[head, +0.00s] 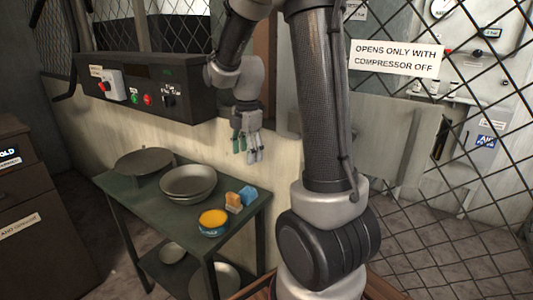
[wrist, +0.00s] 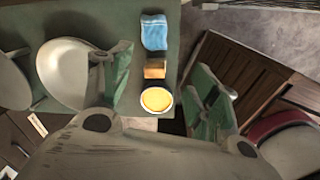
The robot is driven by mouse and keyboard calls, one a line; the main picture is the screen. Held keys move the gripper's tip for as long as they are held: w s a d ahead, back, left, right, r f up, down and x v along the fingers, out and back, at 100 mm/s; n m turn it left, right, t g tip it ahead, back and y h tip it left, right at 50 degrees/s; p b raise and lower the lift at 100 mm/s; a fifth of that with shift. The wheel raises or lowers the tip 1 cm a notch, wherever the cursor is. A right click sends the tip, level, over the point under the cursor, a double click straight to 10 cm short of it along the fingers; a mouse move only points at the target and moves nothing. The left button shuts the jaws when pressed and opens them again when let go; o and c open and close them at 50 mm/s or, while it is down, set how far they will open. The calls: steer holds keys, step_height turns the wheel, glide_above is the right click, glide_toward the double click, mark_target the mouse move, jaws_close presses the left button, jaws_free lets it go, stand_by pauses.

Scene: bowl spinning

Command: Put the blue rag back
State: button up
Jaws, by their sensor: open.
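The blue rag (head: 247,195) lies on the green table (head: 125,187), near its right edge. In the wrist view the rag (wrist: 154,32) is a folded light-blue piece at the top. An orange-tan block (head: 233,201) stands beside it, and a blue tin with yellow contents (head: 213,222) stands in front of the block. The block (wrist: 154,69) and tin (wrist: 157,98) also show in the wrist view. My gripper (head: 246,150) is open and empty, above the table's back right part and apart from the rag. In the wrist view its fingers (wrist: 162,85) are spread wide.
Stacked metal bowls (head: 188,182) and a dark round plate (head: 144,161) stand on the table's left part. More dishes lie on the lower shelf (head: 172,252). A control box with buttons (head: 145,85) juts from the wall behind. A wire mesh fence (head: 450,180) is at the right.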

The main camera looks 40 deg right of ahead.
steer(key=s+a+r+m+t, duration=0.1)
steer(key=s+a+r+m, duration=0.1)
steer(key=s+r+m, duration=0.4)
steer(key=s+a+r+m+t, duration=0.2)
steer(key=s+r+m, duration=0.3)
steer(key=s+m, duration=0.7)
steer(key=s, duration=0.2)
steer(key=shift+s+r, duration=0.35)
steer(key=shift+s, duration=0.05)
